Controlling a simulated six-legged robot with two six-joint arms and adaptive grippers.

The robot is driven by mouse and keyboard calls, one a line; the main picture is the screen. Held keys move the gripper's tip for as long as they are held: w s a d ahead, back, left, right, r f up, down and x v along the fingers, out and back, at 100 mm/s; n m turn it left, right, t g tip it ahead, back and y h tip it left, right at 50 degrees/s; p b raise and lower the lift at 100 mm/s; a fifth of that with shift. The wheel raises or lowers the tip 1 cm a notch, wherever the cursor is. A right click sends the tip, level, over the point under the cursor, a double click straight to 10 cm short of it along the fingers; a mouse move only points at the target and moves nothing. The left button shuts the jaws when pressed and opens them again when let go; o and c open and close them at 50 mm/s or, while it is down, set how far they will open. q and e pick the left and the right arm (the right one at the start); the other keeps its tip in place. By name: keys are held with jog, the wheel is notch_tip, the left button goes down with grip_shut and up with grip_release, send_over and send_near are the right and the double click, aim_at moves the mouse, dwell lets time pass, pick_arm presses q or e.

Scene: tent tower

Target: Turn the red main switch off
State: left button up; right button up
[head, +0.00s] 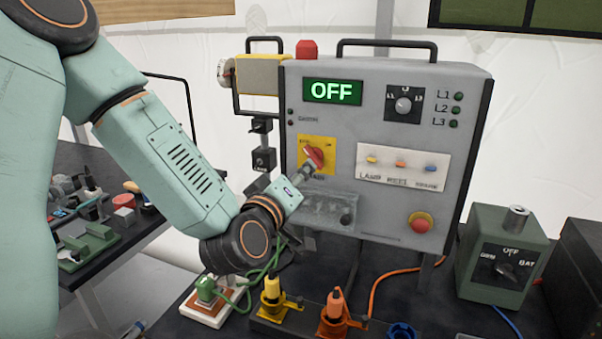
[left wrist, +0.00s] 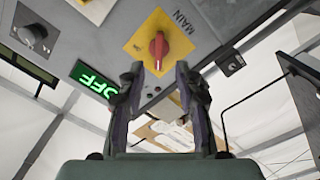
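The red main switch (head: 314,156) sits on a yellow plate (head: 329,146) on the front of the grey panel (head: 400,215). It also shows in the left wrist view (left wrist: 158,48), above the word MAIN's plate centre, its handle in line with the gap between the fingers. My left gripper (head: 306,170) is right at the switch in the head view. In the left wrist view my left gripper (left wrist: 159,72) has its fingers spread, with the switch just beyond the tips; contact cannot be told. The panel's green display (head: 332,92) reads OFF. My right gripper is not in view.
A red emergency button (head: 420,222), a dial (head: 403,105) and small lamp toggles (head: 400,164) share the panel. A green box (head: 500,260) stands at right. A cluttered bench (head: 100,225) is at left.

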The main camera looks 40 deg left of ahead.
aim_at(312, 159)
pick_arm(q)
jog(key=shift+m, duration=0.5)
jog(key=b+x, duration=0.2)
jog(key=x, duration=0.4)
jog(key=shift+w+a+r, duration=0.1)
jog(key=shift+w+r, duration=0.05)
jog(key=shift+w, duration=0.15)
jog(key=shift+w+a, duration=0.2)
jog(key=shift+w, duration=0.2)
